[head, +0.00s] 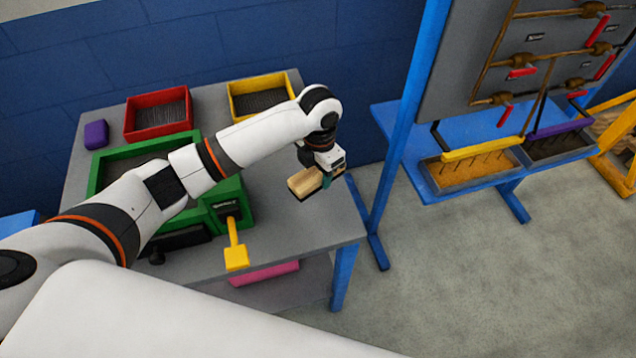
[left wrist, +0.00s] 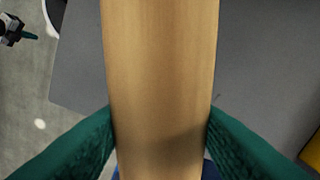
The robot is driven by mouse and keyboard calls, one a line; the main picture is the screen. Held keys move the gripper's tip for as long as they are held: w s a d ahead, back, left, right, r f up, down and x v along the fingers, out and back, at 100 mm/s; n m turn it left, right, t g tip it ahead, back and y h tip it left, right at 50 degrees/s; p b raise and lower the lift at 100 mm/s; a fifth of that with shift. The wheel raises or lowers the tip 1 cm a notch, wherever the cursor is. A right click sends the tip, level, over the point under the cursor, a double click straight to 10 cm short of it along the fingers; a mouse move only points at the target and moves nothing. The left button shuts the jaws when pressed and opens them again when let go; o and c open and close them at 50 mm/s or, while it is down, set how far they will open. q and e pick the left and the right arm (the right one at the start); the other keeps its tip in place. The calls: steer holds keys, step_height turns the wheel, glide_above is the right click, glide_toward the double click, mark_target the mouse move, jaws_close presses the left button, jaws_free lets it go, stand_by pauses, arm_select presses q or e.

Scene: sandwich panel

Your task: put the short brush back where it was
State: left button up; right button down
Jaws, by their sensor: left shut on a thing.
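The short brush (head: 304,182) shows in the head view as a small block with a tan wooden top, at the right part of the grey table. My left gripper (head: 328,180) is shut on it, with the arm reaching in from the left. In the left wrist view the brush's wooden body (left wrist: 160,80) fills the middle, between the two teal fingertips (left wrist: 160,140), which press on its sides. The bristles are hidden. I cannot tell whether the brush touches the table or is just above it. My right gripper is not clearly in the head view.
The grey table (head: 290,235) carries a red bin (head: 130,118), a yellow bin (head: 235,102), a purple block (head: 96,134) and a green machine (head: 95,180) with a yellow lever (head: 236,256). A blue-framed panel stand (head: 405,120) with trays stands to the right, across a floor gap.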

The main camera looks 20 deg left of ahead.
mark_target(319, 193)
arm_select(q)
steer(key=shift+f, duration=0.8)
step_height(319, 193, down, 3)
steer(key=shift+f, duration=0.35)
steer(key=o, duration=0.9)
step_height(319, 193, up, 11)
steer(key=shift+f, duration=0.15)
steer(key=shift+r, duration=0.7)
